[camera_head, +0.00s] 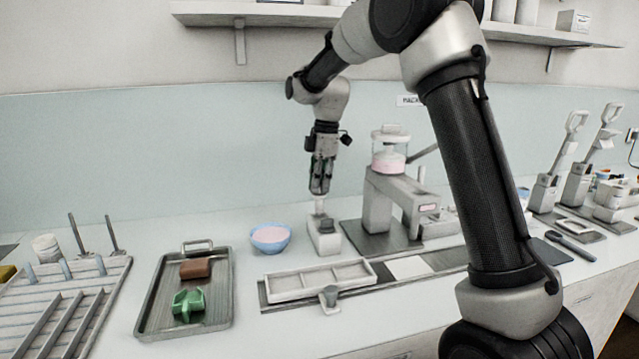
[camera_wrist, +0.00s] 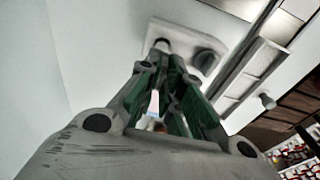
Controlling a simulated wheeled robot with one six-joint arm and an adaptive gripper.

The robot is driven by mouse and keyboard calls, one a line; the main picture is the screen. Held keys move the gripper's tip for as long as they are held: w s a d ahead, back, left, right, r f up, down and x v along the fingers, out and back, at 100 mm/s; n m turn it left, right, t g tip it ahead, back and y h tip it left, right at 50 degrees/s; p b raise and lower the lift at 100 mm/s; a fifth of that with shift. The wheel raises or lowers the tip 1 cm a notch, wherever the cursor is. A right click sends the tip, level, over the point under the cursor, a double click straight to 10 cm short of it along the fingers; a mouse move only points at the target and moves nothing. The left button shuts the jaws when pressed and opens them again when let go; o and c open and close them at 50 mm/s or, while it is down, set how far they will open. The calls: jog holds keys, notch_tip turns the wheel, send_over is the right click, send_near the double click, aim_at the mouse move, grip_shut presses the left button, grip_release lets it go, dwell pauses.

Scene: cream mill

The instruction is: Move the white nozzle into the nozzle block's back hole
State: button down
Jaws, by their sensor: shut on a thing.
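My gripper (camera_head: 320,190) points straight down over the light grey nozzle block (camera_head: 324,243) in the head view. It is shut on the white nozzle (camera_head: 319,204), which is upright above the block's back part. In the wrist view the nozzle (camera_wrist: 153,104) shows pale between the green-padded fingers (camera_wrist: 160,100). The block (camera_wrist: 184,33) lies beyond them, with a dark round spot near one end and a grey round feature near the other. I cannot tell whether the nozzle's lower end touches the block or has entered its back hole.
A blue bowl (camera_head: 270,246) of pink stuff stands just left of the block. The press (camera_head: 385,205) on its dark plate is close on the right. A divided tray (camera_head: 318,290) lies in front. Further left is a metal tray (camera_head: 150,305) with brown and green pieces.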

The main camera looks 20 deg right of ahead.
aim_at(320, 193)
jog(key=shift+f, duration=0.35)
dwell(0.4)
jog(key=shift+f, duration=1.2)
jog(key=shift+f, duration=0.15)
jog(key=shift+f, duration=0.95)
jog(key=shift+f, duration=0.35)
jog(key=c, duration=1.5)
grip_release()
